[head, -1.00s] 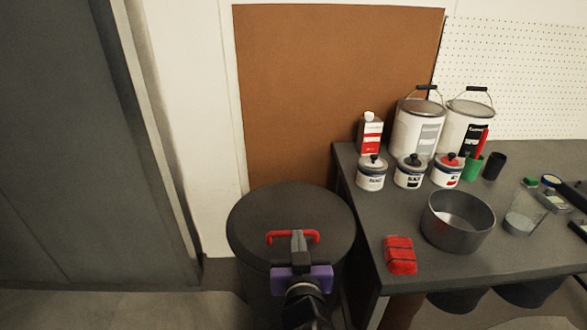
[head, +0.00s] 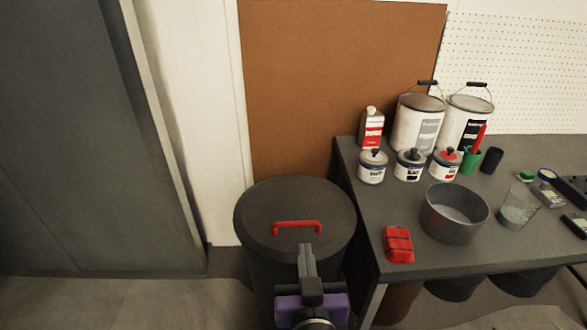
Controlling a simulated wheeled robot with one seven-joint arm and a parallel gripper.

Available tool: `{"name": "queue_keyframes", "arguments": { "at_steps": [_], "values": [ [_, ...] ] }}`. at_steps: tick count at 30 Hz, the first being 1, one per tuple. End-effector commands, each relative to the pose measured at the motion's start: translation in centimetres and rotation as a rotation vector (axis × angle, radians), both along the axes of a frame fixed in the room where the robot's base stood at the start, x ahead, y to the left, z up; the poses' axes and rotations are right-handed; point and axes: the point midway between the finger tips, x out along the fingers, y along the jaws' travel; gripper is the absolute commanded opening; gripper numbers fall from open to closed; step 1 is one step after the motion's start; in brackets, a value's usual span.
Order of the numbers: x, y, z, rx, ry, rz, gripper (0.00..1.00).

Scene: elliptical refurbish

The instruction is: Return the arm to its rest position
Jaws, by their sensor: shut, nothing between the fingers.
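My gripper (head: 307,250) is at the bottom middle of the head view, shut and empty. Its dark fingers point up the picture, and a purple band (head: 312,309) shows on its body. It appears in front of the dark round bin (head: 262,222), just below the red handle (head: 297,226) on the bin's closed lid. The fingertips show apart from the handle in the picture. Most of my arm is out of view below the frame.
A grey workbench (head: 455,263) stands to the right, with a red bundle (head: 398,245), a grey pot (head: 454,213), a clear cup (head: 517,208), small cans and paint buckets (head: 416,128). A tall dark cabinet (head: 75,130) stands left. Floor shows between cabinet and bin.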

Motion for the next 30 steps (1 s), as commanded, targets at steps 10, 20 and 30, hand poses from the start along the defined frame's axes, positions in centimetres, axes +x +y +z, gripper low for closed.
{"name": "queue_keyframes", "arguments": {
  "at_steps": [10, 20, 30],
  "values": [
    [-1.0, 2.4, 3.3, -0.047, -0.133, 0.148, 0.0],
    [-8.6, -0.9, 1.2, -0.019, -0.19, 0.223, 0.0],
    [-19.2, -7.8, -1.1, 0.007, -0.167, 0.157, 0.0]
  ]
}}
